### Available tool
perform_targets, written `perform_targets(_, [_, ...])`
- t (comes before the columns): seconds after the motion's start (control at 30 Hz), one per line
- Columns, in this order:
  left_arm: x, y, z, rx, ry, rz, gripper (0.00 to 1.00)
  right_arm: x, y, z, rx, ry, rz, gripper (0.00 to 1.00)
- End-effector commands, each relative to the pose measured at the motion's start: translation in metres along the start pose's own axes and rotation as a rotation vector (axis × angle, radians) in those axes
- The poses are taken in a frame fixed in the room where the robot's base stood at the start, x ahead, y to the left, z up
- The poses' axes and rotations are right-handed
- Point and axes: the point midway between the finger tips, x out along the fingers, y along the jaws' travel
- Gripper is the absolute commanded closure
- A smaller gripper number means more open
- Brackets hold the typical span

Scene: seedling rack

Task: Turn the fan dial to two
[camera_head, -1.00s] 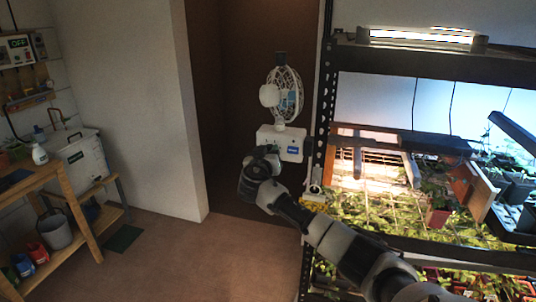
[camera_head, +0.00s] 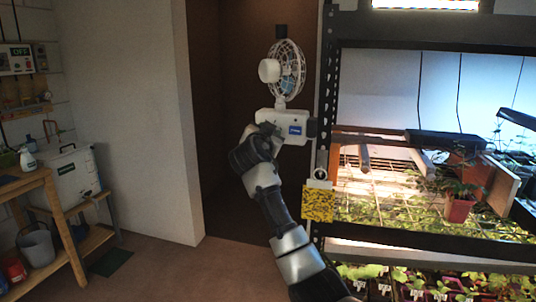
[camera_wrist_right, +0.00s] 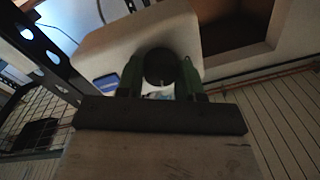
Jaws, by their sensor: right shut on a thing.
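The white fan (camera_head: 286,72) stands on its box-shaped base (camera_head: 298,129) beside the rack post. The base has a blue label. In the right wrist view the base (camera_wrist_right: 125,50) fills the upper middle, with the round dark dial (camera_wrist_right: 160,66) in front of it. My right gripper (camera_head: 266,128) is at the left part of the base. Its green fingers (camera_wrist_right: 160,75) are on either side of the dial and shut on it. A small light mark shows at the dial's lower edge; no numbers can be read. My left gripper is out of view.
The black rack post (camera_head: 325,100) stands just right of the fan. A yellow card (camera_head: 318,204) hangs on the rack below it. Seedling trays and a potted plant (camera_head: 459,208) fill the shelf.

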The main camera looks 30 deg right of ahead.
Motion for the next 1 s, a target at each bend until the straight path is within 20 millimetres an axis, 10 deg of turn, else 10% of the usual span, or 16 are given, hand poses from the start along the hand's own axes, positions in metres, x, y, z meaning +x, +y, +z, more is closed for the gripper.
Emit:
perform_targets(0.93, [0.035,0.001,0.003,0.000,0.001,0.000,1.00,0.000,0.000,0.001,0.199,0.007,0.004,0.87])
perform_targets(0.97, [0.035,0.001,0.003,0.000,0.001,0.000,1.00,0.000,0.000,0.001,0.199,0.007,0.004,0.60])
perform_targets(1.0, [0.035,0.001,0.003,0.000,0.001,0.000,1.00,0.000,0.000,0.001,0.199,0.007,0.004,0.54])
